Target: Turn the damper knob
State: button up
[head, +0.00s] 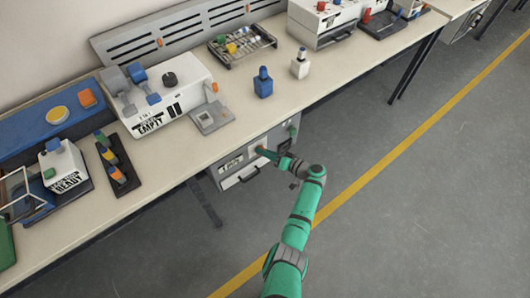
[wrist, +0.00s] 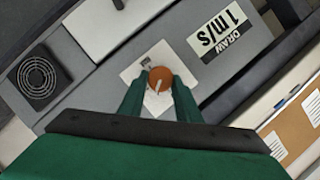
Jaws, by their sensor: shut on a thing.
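The damper knob (wrist: 161,79) is a round orange-brown knob with a white pointer line, on a pale square plate (wrist: 132,74) on a grey panel. My gripper (wrist: 158,92) has its two green fingers on either side of the knob and is shut on it. In the head view my gripper (head: 263,151) reaches the front of the grey cabinet (head: 217,175) under the bench; the knob is hard to make out there.
In the wrist view a black fan grille (wrist: 40,74) is at left and a "DRAW 1 m/s" label (wrist: 218,32) at right. The bench top (head: 235,95) overhangs the cabinet and carries a white machine (head: 170,90) and bottles (head: 263,83). The floor (head: 390,220) is clear.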

jog(key=o, duration=1.1)
jog(key=shift+c, duration=0.2)
jog(key=shift+d, duration=0.1)
jog(key=v, duration=1)
jog(key=shift+s, duration=0.25)
jog(key=shift+d, duration=0.1)
jog(key=shift+d, duration=0.15)
jog(key=shift+s, duration=0.1)
